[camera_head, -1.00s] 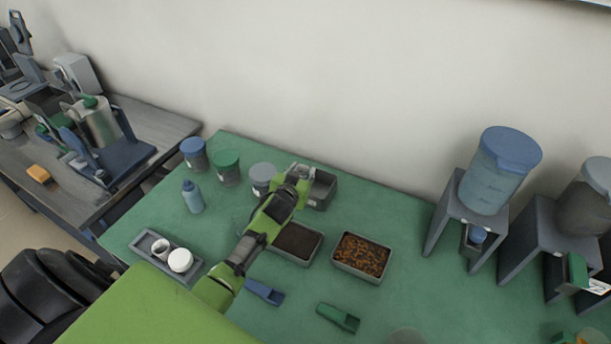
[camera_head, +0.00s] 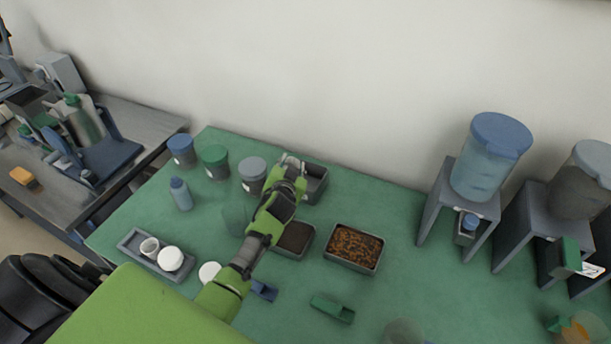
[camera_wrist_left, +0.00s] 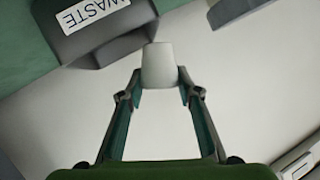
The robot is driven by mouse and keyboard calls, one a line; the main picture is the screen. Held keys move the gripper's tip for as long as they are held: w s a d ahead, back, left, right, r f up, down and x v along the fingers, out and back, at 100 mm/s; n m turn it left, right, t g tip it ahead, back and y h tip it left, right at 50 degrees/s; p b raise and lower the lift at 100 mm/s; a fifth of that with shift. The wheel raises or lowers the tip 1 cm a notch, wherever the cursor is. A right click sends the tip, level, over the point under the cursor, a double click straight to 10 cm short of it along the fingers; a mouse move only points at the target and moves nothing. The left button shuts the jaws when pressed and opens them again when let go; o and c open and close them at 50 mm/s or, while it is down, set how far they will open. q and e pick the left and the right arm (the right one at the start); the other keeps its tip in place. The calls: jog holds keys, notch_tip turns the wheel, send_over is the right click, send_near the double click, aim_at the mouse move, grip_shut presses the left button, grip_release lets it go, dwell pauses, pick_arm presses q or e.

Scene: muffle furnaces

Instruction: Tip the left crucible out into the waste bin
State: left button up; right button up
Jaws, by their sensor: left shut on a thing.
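My left gripper (camera_head: 291,160) is beside the back left edge of the grey waste bin (camera_head: 317,183). In the left wrist view its fingers (camera_wrist_left: 158,78) are shut on a small white crucible (camera_wrist_left: 158,62), close to the bin's edge. The bin (camera_wrist_left: 115,42) with its WASTE label fills the upper left there. The crucible looks tilted, but its contents are hidden. A tray (camera_head: 130,240) at the front left holds a small white cup (camera_head: 149,247) and a round white piece (camera_head: 171,259). My right gripper is not in view.
Three lidded jars, blue (camera_head: 181,150), green (camera_head: 215,161) and grey (camera_head: 252,174), stand left of the bin. A tray of dark material (camera_head: 296,238) and a tray of brown pieces (camera_head: 353,247) lie in front. A white disc (camera_head: 209,272) lies beside my arm.

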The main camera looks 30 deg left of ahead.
pick_arm(q)
jog(key=shift+f+b, duration=0.1)
jog(key=shift+b, duration=0.35)
jog(key=shift+d+m+y+b, duration=0.1)
jog(key=shift+m+y+b, duration=0.2)
jog(key=shift+m, duration=0.2)
jog(key=shift+w+m+y+b, duration=0.1)
jog(key=shift+m+y+b, duration=0.25)
jog(key=shift+b, duration=0.4)
jog(key=shift+d+m, duration=0.1)
jog(key=shift+m, duration=0.15)
